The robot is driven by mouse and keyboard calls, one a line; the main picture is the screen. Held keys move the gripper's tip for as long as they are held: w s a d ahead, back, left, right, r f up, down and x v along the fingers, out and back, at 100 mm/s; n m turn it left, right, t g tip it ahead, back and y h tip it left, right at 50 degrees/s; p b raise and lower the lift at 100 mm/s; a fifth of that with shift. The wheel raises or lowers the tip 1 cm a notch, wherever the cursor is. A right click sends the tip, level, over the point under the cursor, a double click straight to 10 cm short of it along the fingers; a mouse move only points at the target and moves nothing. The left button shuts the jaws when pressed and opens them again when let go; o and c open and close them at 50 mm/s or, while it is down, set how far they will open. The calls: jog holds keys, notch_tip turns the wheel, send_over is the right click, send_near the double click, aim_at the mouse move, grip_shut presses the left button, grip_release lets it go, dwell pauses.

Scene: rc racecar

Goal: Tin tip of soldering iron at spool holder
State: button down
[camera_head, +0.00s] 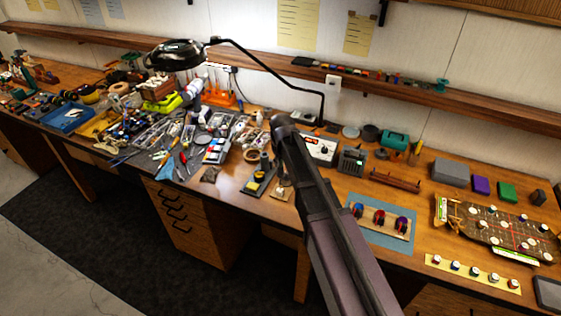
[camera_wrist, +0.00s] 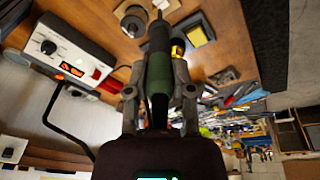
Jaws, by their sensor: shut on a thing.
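My gripper (camera_wrist: 159,96) is shut around the handle of a dark green soldering iron (camera_wrist: 158,62) in the wrist view. The iron's thin tip points to the top of the wrist view. A small round spool-like piece on a pale base, which looks like the spool holder (camera_wrist: 133,22), lies just left of the tip; I cannot tell whether they touch. It seems to show in the head view (camera_head: 281,192) near the bench's front edge.
A white soldering station (camera_wrist: 62,48) with an orange display stands left in the wrist view; it also shows in the head view (camera_head: 320,149). A yellow sponge (camera_wrist: 196,36) sits in a dark tray right of the tip. Tools and parts crowd the bench's left half. A lamp arm reaches over the bench.

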jog(key=shift+s+b+x, duration=0.2)
jog(key=shift+b+x, duration=0.85)
jog(key=shift+b, duration=0.05)
dwell(6.9)
